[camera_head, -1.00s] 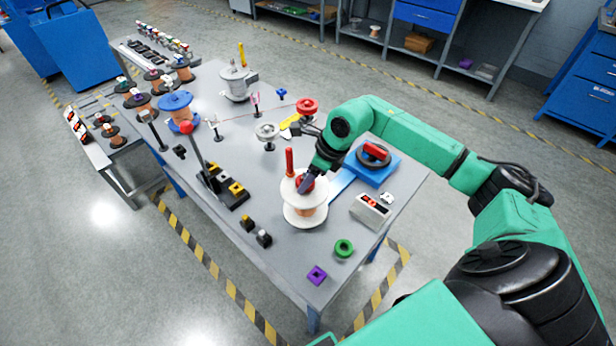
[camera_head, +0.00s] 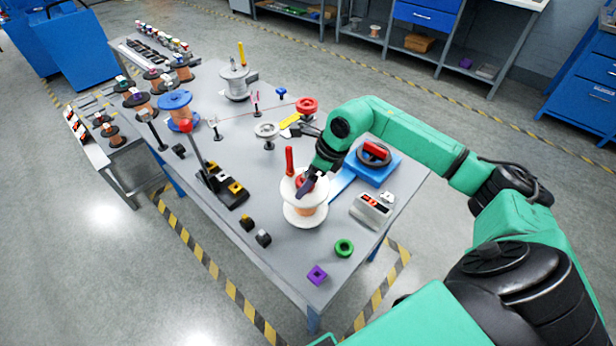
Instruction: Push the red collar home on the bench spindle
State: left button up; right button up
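A white spool wound with copper wire (camera_head: 305,211) stands upright near the front of the grey bench. A red collar (camera_head: 304,180) shows at the centre of its top flange, partly hidden by my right gripper. An upright red rod (camera_head: 289,160) rises just behind the spool. The spindle inside the spool is hidden. My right gripper (camera_head: 305,189) points down at the spool's top, over or against the red collar; its fingers are too small and dark to tell open from shut. My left gripper is not in view.
A blue base with a dark ring and red handle (camera_head: 373,156) stands right of the spool. A small display box (camera_head: 370,210), a green ring (camera_head: 344,247) and a purple block (camera_head: 317,275) lie nearby. Pulleys, including a red one (camera_head: 307,105), stand behind. The bench's front-left surface is mostly clear.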

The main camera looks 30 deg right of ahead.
jog(key=b+v, duration=0.2)
jog(key=v, duration=1.2)
jog(key=shift+r, duration=0.3)
